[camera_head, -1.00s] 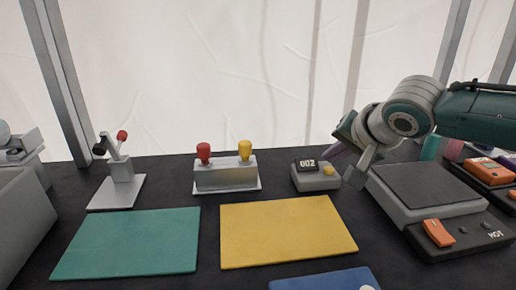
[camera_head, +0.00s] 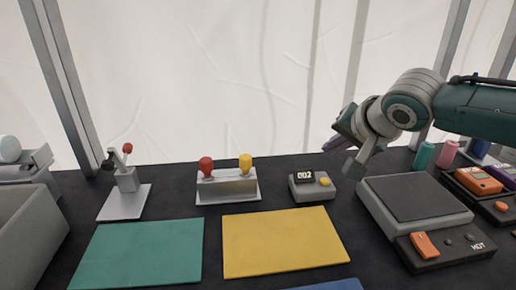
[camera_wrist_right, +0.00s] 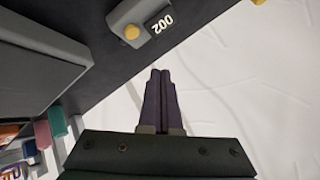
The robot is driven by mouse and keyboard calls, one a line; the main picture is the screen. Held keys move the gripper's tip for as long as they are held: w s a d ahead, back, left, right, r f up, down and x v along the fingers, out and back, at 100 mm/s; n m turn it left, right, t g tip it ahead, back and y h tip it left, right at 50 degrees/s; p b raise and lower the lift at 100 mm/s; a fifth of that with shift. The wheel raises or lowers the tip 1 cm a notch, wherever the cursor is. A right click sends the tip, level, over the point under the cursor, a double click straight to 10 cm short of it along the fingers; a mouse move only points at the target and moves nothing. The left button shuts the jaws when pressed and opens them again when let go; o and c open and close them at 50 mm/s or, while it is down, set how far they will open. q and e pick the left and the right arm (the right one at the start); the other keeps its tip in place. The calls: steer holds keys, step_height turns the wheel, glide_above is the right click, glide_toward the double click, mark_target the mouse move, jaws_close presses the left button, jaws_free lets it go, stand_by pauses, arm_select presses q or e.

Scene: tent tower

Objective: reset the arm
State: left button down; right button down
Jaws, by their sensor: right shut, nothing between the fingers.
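My right arm (camera_head: 410,105) comes in from the right in the head view. Its gripper (camera_head: 338,144) is raised above the back of the table, near the small grey counter box (camera_head: 312,186) that reads 002 and has a yellow button. In the right wrist view the gripper's dark fingers (camera_wrist_right: 161,75) are together with nothing between them, in front of the white tent wall. The counter box (camera_wrist_right: 143,25) shows there at the top, apart from the fingers. My left gripper is not in view.
A hot plate (camera_head: 420,205) with an orange switch stands at the right, below my right arm. A red and yellow knobbed stand (camera_head: 228,187), a lever stand (camera_head: 125,190), a green mat (camera_head: 140,253) and a yellow mat (camera_head: 280,242) lie to the left. A grey bin (camera_head: 28,235) is at far left.

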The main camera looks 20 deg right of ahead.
stand_by(0.6)
steer(key=s+a+f+n, duration=0.1)
steer(key=s+a, duration=0.1)
steer(key=s+a+f+n+g+y+p, duration=0.1)
steer(key=s+a, duration=0.1)
steer(key=a, duration=0.1)
steer(key=s+a+n, duration=0.1)
steer(key=a, duration=0.2)
steer(key=shift+s+a+f+n, duration=0.15)
steer(key=shift+s+f+n, duration=0.15)
steer(key=shift+s+f, duration=0.1)
steer(key=s+a+n+g+p, duration=0.1)
steer(key=s+a+n, duration=0.1)
steer(key=s, duration=0.3)
steer(key=s+a+r+n+g+y+p, duration=0.1)
steer(key=s+a+n, duration=0.1)
steer(key=s, duration=0.4)
steer(key=s+a+r+n+g+p, duration=0.1)
steer(key=s+a+n, duration=0.1)
steer(key=s+a, duration=0.2)
steer(key=shift+s+n+y, duration=0.3)
steer(key=shift+s, duration=0.4)
steer(key=s+d+r+n+g+h+p, duration=0.1)
steer(key=s+d+r, duration=0.1)
steer(key=s, duration=0.3)
steer(key=s+d+r+n+g+p, duration=0.1)
steer(key=s+r, duration=0.2)
steer(key=s, duration=0.2)
step_height(320, 180, up, 37)
steer(key=p, duration=3.7)
